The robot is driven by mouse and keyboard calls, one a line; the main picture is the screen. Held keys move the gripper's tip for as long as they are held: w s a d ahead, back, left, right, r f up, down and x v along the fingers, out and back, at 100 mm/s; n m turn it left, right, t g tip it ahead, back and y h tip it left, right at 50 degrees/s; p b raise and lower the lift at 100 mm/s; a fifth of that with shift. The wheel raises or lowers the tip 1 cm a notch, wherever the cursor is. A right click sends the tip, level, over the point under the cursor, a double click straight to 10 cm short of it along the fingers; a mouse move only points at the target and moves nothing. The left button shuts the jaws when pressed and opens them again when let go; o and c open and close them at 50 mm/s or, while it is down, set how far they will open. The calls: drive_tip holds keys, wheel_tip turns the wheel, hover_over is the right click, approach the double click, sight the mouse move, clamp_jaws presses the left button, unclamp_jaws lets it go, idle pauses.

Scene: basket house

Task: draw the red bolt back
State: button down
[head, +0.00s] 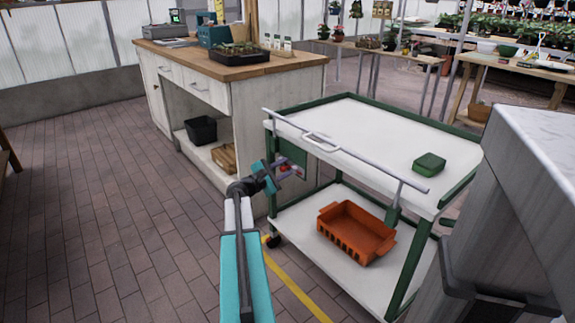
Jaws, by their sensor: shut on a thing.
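The red bolt (284,161) shows as a small red patch on a plate at the left end of the green-framed cart (350,150), just below its white top. My gripper (286,170) is at that plate with its fingers closed at the red bolt. The fingers and wrist hide much of the bolt, so how far it is drawn cannot be told. My arm reaches up to it from the bottom of the head view.
A grey rail with a white handle (320,142) runs along the cart's near top edge. A green box (429,164) lies on top; an orange crate (356,232) sits on the lower shelf. A wooden-topped counter (300,68) stands behind left. The brick floor at left is clear.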

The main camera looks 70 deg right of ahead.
drive_tip(key=shift+s+a+f, duration=0.15)
drive_tip(key=shift+s+f, duration=0.05)
drive_tip(key=shift+s, duration=0.15)
drive_tip(key=c, duration=1.6)
unclamp_jaws()
drive_tip(key=shift+c, duration=0.2)
drive_tip(key=shift+r, duration=0.1)
drive_tip(key=shift+w, duration=0.1)
drive_tip(key=shift+w+a, duration=0.25)
drive_tip(key=shift+a, duration=0.15)
drive_tip(key=p+v, duration=0.2)
drive_tip(key=v, duration=1)
drive_tip(key=shift+w+a+p, duration=0.15)
drive_tip(key=shift+a+p, duration=0.15)
drive_tip(key=shift+a, duration=0.05)
